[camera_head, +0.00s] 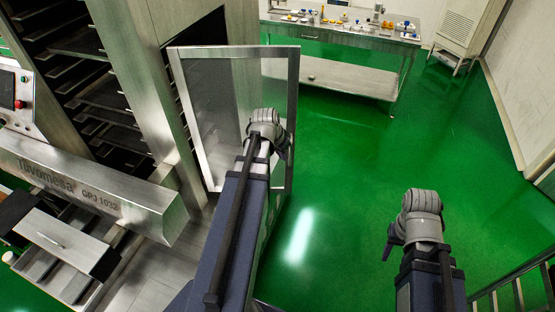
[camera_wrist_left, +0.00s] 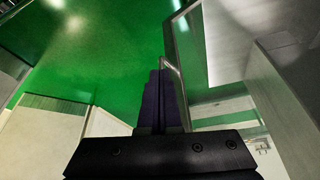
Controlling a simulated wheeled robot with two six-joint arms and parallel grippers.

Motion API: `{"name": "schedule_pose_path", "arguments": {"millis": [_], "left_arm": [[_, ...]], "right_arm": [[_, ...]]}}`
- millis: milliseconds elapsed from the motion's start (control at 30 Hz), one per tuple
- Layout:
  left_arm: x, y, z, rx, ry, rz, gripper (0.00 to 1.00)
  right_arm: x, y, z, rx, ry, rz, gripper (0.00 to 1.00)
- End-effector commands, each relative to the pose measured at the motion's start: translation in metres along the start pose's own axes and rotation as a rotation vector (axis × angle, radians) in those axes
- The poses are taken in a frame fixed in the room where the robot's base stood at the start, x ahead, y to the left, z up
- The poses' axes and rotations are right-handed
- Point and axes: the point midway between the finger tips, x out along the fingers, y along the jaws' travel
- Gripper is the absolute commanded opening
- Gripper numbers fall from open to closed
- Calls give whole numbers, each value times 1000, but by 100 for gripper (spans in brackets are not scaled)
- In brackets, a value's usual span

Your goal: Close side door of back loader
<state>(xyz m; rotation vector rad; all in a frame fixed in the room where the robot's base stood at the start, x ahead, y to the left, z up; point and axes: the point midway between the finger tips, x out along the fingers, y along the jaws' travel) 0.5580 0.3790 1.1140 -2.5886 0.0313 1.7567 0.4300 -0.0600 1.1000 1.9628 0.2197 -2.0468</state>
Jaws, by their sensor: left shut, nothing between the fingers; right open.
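The side door (camera_head: 291,80) is a glass panel in a metal frame. It stands swung out from the tall steel back loader (camera_head: 147,75), whose side opening is dark. My left gripper (camera_wrist_left: 162,75) is shut and empty, and its fingers show in the left wrist view beside the door's frame (camera_wrist_left: 182,50). In the head view my left wrist is in front of the door's right part and hides the fingers. I cannot tell if they touch the door. My right gripper (camera_head: 420,205) is open over the floor at right, its fingers mostly hidden by the wrist.
A steel machine beam (camera_head: 90,185) and drawer (camera_head: 60,240) lie at left. A steel table (camera_head: 340,32) with small items stands at the back. A white cabinet (camera_head: 462,30) is at back right, a dark railing (camera_head: 515,290) at lower right. The green floor between is clear.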

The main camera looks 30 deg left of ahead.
Motion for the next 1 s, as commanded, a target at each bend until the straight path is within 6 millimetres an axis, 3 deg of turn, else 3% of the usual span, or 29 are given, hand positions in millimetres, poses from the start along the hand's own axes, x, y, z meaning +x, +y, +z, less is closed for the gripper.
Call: {"name": "schedule_pose_path", "arguments": {"millis": [33,133,667,867,1000], "left_arm": [[2,-2,-13,2,0,0,0],[6,-1,-22,0,0,0,0],[9,-3,-30,-12,0,-6,0],[20,-18,-58,-89,0,-37,0],[33,-39,-90,-188,0,-77,0]], "right_arm": [[-3,0,0,0,0,0,50],[-3,0,0,0,0,0,50],[-3,0,0,0,0,0,50],[-3,0,0,0,0,0,50],[-2,0,0,0,0,0,50]]}}
